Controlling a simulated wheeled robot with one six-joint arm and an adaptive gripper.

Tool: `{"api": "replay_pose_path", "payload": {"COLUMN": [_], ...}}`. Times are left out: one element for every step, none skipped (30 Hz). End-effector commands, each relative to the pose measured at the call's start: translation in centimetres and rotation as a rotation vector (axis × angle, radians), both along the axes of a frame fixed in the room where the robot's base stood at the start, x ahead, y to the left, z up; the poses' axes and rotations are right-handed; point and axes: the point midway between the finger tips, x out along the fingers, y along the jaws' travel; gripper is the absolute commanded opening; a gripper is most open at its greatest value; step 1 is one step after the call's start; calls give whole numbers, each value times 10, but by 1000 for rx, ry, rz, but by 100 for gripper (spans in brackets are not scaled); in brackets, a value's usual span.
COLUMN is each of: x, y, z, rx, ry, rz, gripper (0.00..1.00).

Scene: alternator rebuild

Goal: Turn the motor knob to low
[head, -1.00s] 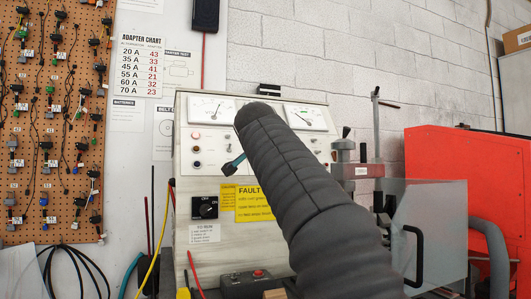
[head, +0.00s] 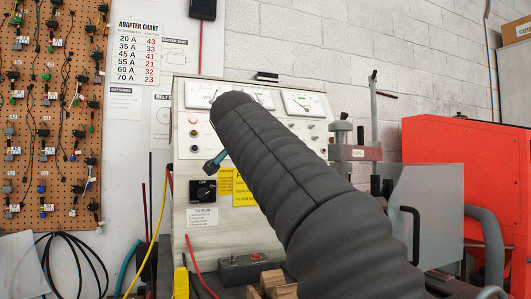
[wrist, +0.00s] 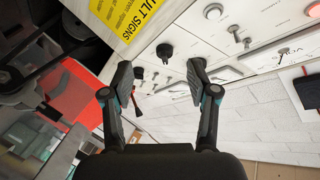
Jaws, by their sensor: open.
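A black knob (wrist: 165,51) stands out from the pale panel in the wrist view, a little beyond and between my fingertips. I cannot read a label on it. My gripper (wrist: 160,69) is open and empty, its two dark fingers with teal parts apart and not touching the knob. In the head view, one teal-and-dark finger (head: 214,164) shows just above a black rotary switch (head: 203,191) marked OFF and ON. My padded grey arm hides much of the panel's middle there. I cannot tell which control is the motor knob.
The test bench panel (head: 190,120) carries gauges, lamps and small switches. A yellow fault sign (wrist: 125,22) is beside the knob. A small box with a red button (head: 256,256) sits below the panel.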

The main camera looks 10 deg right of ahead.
Motion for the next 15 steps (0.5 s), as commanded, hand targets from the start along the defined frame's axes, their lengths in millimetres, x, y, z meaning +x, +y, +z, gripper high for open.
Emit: {"api": "replay_pose_path", "payload": {"x": [1,2,3,3,4,4,5,5,5,6,6,6,7,7,7], "y": [2,1,1,1,0,-1,-1,-1,-2,-2,-2,-2,-2,-3,-3], "z": [-14,-19,-24,-28,-31,-34,-37,-38,-41,-43,-44,-46,-47,-48,-49], "rx": [-75,-136,-228,-300,-372,-469,-542,-617,-718,-793,-869,-970,-1046,-1122,-1221], "ry": [14,24,40,54,67,87,103,119,143,161,179,207,227,248,278], "rz": [-6,-10,-15,-17,-19,-22,-24,-25,-27,-30,-32,-35,-38,-40,-44], "gripper": [59,59,59,59,59,59,59,59,59,59,59,59,59,59,59]}}
